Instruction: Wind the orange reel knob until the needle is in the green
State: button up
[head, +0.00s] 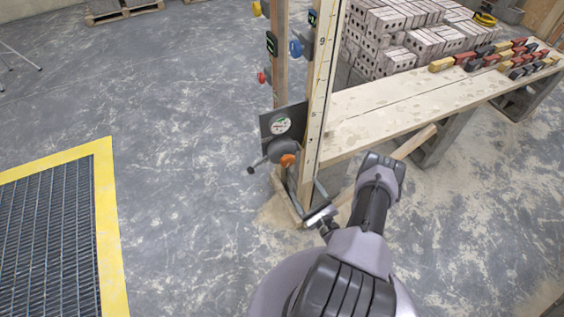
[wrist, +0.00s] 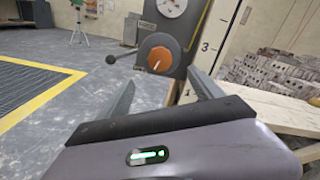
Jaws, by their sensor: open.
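The orange reel knob (head: 287,160) sits on the front of a grey reel on a dark panel fixed to a wooden post. In the wrist view the orange knob (wrist: 159,59) shows a pale pointer line on its face. A round white dial (head: 280,125) is above it; the dial also shows at the top of the wrist view (wrist: 172,7), partly cut off. Its needle is too small to read for certain. My gripper (head: 318,213) is open and empty, below and to the right of the knob in the head view. In the wrist view its fingers (wrist: 165,95) are apart, short of the knob.
A crank handle with a dark ball (wrist: 111,59) sticks out left of the reel. A numbered measuring board (head: 319,90) stands right beside the panel. A wooden bench (head: 400,105) extends right. Open floor and a yellow-edged grate (head: 110,230) lie left.

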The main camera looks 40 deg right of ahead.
aim_at(289, 163)
jog(key=b+x, duration=0.3)
jog(key=x, duration=1)
jog(key=shift+w+d+f, duration=0.1)
jog(key=shift+w, duration=0.15)
jog(key=c, duration=1.4)
jog(key=shift+m, duration=0.4)
jog(key=shift+f+m+b, duration=0.1)
jog(key=shift+m+b, duration=0.7)
jog(key=shift+m, duration=0.1)
jog(key=m+b, duration=0.1)
jog(key=m, duration=0.2)
jog(key=shift+m+b, duration=0.3)
jog(key=shift+b, duration=0.05)
jog(key=m+b, duration=0.2)
jog(key=m, duration=0.3)
jog(key=shift+m, duration=0.3)
